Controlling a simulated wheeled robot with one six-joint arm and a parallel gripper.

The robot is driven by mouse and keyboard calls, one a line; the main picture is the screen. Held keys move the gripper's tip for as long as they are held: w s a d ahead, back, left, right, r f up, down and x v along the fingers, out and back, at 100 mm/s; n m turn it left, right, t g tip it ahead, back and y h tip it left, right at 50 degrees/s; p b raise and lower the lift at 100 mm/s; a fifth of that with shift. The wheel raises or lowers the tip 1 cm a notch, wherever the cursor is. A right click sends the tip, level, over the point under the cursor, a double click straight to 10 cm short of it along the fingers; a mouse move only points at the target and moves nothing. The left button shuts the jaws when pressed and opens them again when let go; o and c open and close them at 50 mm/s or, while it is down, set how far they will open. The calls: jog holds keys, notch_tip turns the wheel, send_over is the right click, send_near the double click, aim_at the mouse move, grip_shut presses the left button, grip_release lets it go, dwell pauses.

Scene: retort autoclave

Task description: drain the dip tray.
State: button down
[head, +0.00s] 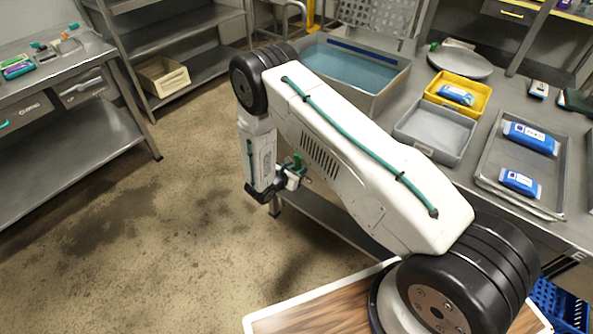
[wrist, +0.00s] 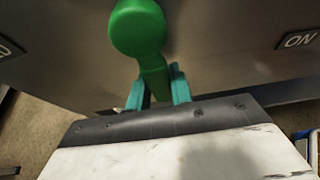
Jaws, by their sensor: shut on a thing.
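The dip tray (head: 391,85) is a grey metal basin at the back of the bench in the head view, holding blue liquid. In the wrist view, a green lever (wrist: 138,28) with a rounded end stands in front of a grey metal panel. My gripper (wrist: 158,90) has its teal fingers on either side of the lever's narrower part and is shut on it. In the head view my gripper (head: 293,176) is low at the bench's front edge, with a bit of green beside it. The lever's pivot and any outlet are hidden.
An "ON" label (wrist: 300,40) is right of the lever; a label at left is cut off. A grey bin (head: 436,130), a yellow bin (head: 480,92) and a metal tray (head: 500,205) with blue packs stand on the bench. Open floor lies left of my arm.

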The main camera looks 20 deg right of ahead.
jog(key=c, duration=1.2)
grip_release()
jog(key=shift+d, duration=0.1)
jog(key=shift+c, duration=0.2)
jog(key=v, duration=0.8)
jog(key=shift+w+f, duration=0.1)
